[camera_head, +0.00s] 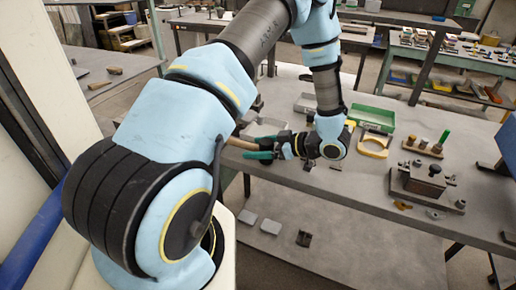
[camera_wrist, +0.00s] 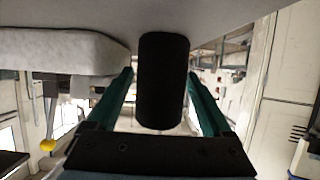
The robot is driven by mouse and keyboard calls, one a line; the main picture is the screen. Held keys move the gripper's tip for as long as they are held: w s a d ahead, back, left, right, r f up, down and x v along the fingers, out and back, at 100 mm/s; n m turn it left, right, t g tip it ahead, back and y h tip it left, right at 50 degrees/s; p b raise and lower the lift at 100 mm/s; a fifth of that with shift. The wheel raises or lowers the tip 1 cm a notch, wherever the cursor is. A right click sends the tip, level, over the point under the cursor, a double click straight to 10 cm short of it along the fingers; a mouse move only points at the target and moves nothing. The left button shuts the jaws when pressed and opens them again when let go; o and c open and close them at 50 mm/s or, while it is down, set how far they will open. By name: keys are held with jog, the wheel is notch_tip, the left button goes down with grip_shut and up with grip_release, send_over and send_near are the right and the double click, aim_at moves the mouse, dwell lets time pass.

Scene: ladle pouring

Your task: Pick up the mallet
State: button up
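The mallet seems to be the tan, rod-like piece (camera_head: 241,144) at the left part of the near table's front edge; its head cannot be made out. My gripper (camera_head: 253,147) reaches to it from the right, with its green fingers on either side. In the wrist view, a dark rounded cylinder (camera_wrist: 160,85), likely the mallet's handle in shadow, stands between the two green fingers of my gripper (camera_wrist: 160,73). The fingers are spread, with narrow gaps beside the cylinder. Contact at the fingertips cannot be told.
The grey table (camera_head: 335,187) has free room at its front. A green tray (camera_head: 376,117), a yellow-tan piece (camera_head: 374,146), a block with pegs (camera_head: 423,147) and a dark metal fixture (camera_head: 428,182) stand right of my gripper. Flat pieces (camera_head: 270,226) lie below.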

grip_shut()
dwell(0.5)
